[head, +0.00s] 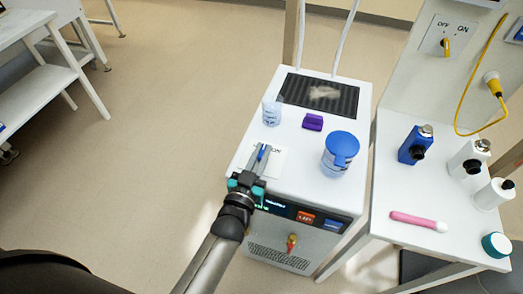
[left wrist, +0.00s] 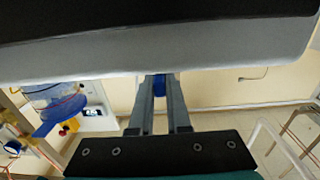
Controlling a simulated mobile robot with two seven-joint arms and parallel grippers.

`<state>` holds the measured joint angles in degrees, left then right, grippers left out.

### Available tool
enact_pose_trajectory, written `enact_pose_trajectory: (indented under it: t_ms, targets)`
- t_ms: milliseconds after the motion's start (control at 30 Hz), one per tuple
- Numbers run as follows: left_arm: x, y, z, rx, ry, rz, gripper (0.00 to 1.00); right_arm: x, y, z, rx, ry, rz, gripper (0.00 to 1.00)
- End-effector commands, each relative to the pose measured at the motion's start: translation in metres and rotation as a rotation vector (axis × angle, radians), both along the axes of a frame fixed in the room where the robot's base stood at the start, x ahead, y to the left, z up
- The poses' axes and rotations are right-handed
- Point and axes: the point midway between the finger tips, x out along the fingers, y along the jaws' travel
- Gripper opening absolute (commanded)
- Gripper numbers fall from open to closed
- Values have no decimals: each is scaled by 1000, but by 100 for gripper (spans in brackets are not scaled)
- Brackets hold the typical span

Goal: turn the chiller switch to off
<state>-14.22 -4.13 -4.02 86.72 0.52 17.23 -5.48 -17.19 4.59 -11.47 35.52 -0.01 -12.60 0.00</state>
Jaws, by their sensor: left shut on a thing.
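The chiller (head: 312,177) is a white box with a display strip on its front. On its top a white label plate (head: 276,165) carries a blue switch (head: 262,153). "ON" reads to the right of the switch; the left part of the label is mostly covered by my fingers. My left gripper (head: 260,157) is shut on the blue switch from the front. In the left wrist view the blue switch (left wrist: 160,88) shows between the two grey fingers. Its exact setting cannot be told. My right gripper is not in view.
On the chiller top stand a blue-lidded jar (head: 340,155), a small clear container (head: 271,112) and a purple block (head: 313,122). A side table (head: 388,195) at right holds bottles and a pink tube.

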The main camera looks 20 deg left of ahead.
Motion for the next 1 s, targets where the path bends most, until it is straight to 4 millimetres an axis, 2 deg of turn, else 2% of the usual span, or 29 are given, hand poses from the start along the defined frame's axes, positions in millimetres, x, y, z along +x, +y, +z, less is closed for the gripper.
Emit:
enact_pose_trajectory:
  t_ms: [500, 533, 767, 1000]
  targets:
    - [-1, 0, -1, 1, 3, 14, 0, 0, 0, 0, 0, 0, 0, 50]
    - [-1, 0, -1, 1, 3, 14, 18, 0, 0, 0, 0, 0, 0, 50]
    - [0, 0, -1, 1, 1, 13, 44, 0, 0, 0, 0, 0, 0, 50]
    - [0, 0, 0, 0, 0, 14, 45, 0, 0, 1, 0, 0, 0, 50]
